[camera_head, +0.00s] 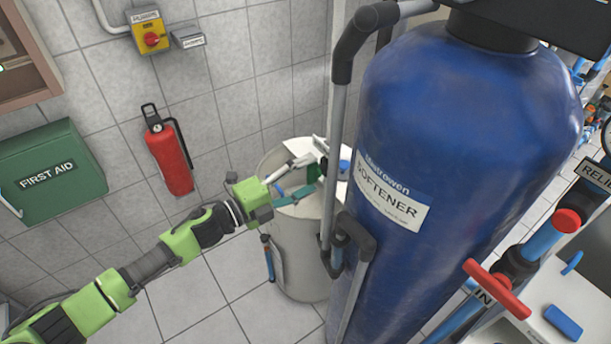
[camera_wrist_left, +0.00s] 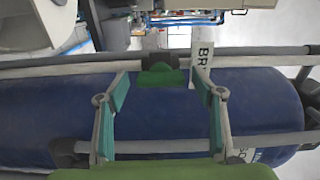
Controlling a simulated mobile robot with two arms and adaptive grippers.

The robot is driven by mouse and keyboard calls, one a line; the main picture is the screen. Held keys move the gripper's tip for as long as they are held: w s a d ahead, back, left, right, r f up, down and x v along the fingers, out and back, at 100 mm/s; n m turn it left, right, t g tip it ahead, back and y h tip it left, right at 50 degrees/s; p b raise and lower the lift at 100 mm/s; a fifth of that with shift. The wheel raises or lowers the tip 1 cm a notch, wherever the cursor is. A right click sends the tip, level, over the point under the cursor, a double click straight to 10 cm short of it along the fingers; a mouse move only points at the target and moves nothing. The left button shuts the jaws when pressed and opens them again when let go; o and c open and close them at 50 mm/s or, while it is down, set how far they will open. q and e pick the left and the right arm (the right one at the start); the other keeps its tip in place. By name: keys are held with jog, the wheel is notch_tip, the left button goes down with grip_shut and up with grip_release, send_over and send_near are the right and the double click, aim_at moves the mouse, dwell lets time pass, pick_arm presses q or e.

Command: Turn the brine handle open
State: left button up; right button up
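The brine handle (camera_wrist_left: 162,77) is a small green lever on a dark valve body in a grey pipe, beside a white tag reading "BR" (camera_wrist_left: 202,60). My left gripper (camera_wrist_left: 160,92) is open, its teal-padded fingers spread on either side of the handle in the left wrist view. I cannot tell whether a finger touches it or how deep the fingers reach. In the head view my left gripper (camera_head: 308,174) is over the pale round tank, next to the grey pipe; the handle is hard to make out there. My right gripper is not in view.
The big blue softener tank (camera_head: 455,130) stands just right of the gripper, with grey pipes (camera_head: 337,130) along its left side. The pale tank (camera_head: 300,245) is below. A red extinguisher (camera_head: 170,160) and green first-aid box (camera_head: 50,172) hang on the wall. A red inlet handle (camera_head: 497,288) is at right.

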pick_arm(q)
jog(key=v, duration=1.2)
dwell(0.4)
